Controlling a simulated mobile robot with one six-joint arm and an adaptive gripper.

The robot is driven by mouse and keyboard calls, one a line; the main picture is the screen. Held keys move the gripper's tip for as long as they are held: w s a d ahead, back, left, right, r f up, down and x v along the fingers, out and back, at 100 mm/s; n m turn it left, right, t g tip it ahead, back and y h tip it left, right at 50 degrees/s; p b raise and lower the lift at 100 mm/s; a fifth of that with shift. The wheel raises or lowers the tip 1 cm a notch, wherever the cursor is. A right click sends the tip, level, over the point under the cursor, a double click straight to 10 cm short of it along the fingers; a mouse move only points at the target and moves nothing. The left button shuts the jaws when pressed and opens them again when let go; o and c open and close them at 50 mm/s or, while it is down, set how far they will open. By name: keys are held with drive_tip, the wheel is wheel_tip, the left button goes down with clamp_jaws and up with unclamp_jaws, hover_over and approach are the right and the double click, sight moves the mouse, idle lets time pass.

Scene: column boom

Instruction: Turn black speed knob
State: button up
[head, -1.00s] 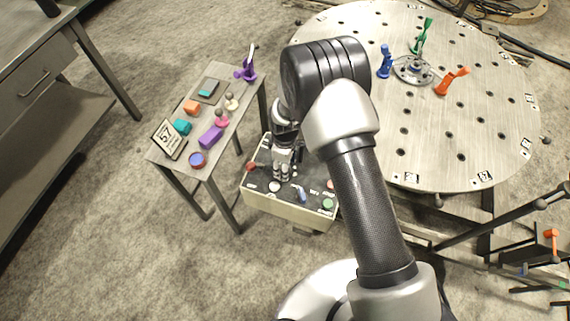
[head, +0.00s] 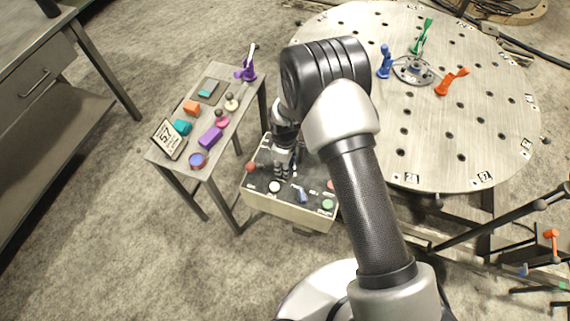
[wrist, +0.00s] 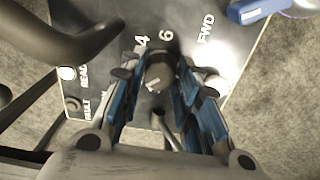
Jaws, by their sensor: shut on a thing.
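The black speed knob (wrist: 158,70) stands on the dark panel top of the control box (head: 285,212). In the wrist view it sits between the blue-padded fingers of my gripper (wrist: 162,90), which are shut on it. A white mark shows on the knob, and the panel numbers 4 and 6 are printed just beyond it. In the head view my gripper (head: 282,170) points down at the panel, and the knob cannot be made out there.
A blue lever (head: 302,195), a white button (head: 274,187), a red button (head: 251,167) and a green button (head: 328,204) are on the panel. A small table (head: 225,139) with coloured parts stands left; a round perforated table (head: 455,135) stands right.

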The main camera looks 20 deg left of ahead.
drive_tip(key=shift+m, duration=0.3)
drive_tip(key=m, duration=0.3)
drive_tip(key=shift+m, duration=0.3)
drive_tip(key=shift+m+b, duration=0.4)
drive_tip(key=shift+m, duration=1.7)
drive_tip(key=o, duration=1.1)
drive_tip(key=shift+r, duration=0.1)
wheel_tip(320, 180, up, 12)
drive_tip(key=shift+f, duration=0.1)
